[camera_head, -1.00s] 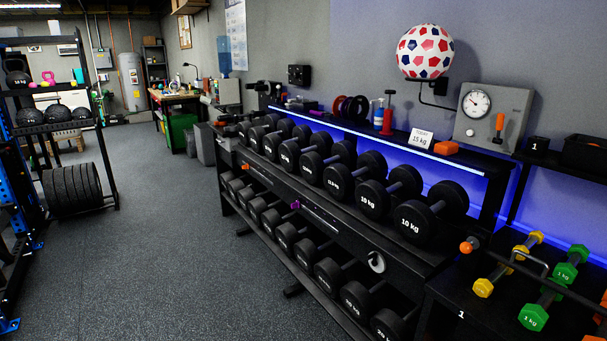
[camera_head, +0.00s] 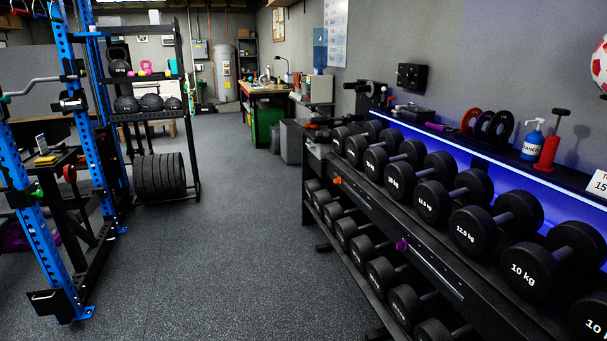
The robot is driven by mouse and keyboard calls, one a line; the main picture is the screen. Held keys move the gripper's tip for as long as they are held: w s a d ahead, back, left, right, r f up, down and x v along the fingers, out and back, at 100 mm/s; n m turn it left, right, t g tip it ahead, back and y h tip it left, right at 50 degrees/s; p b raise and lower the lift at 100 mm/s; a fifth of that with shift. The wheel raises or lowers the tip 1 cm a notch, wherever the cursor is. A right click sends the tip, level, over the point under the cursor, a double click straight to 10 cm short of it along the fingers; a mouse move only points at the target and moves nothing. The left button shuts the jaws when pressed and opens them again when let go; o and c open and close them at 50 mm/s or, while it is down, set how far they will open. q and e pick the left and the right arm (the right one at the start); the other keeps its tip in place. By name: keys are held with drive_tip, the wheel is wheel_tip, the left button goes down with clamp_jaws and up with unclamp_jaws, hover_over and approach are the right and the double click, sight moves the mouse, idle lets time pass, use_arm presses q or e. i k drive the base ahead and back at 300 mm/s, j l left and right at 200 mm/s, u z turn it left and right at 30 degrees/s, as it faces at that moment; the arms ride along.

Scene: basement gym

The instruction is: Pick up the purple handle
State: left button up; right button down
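A small purple piece (camera_head: 402,244) sits on the front rail of the dumbbell rack (camera_head: 450,284), between the upper and lower rows. It may be the purple handle, but it is too small to make out its shape. Another purple object (camera_head: 15,238) shows partly on the floor at the far left, behind the blue rack posts; I cannot tell what it is. Neither of my grippers is in view.
A similar orange piece (camera_head: 337,181) sits farther along the same rail. Several black dumbbells fill both rows. A blue power rack (camera_head: 88,150) stands at left. Weight plates (camera_head: 160,177) stand beyond it. The grey floor (camera_head: 225,240) between the racks is clear.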

sight(438, 128)
drive_tip(key=i+u, duration=0.25)
drive_tip(key=i, duration=1.05)
drive_tip(key=i+j+z, duration=0.1)
drive_tip(key=i+z, duration=0.35)
drive_tip(key=i+j+z, duration=0.3)
drive_tip(key=z, duration=0.2)
drive_tip(key=i+j+z, duration=0.1)
drive_tip(key=z, duration=0.25)
drive_tip(key=i+j+z, duration=0.2)
drive_tip(key=z, duration=0.2)
drive_tip(key=i+j+z, duration=0.2)
drive_tip(key=z, duration=0.15)
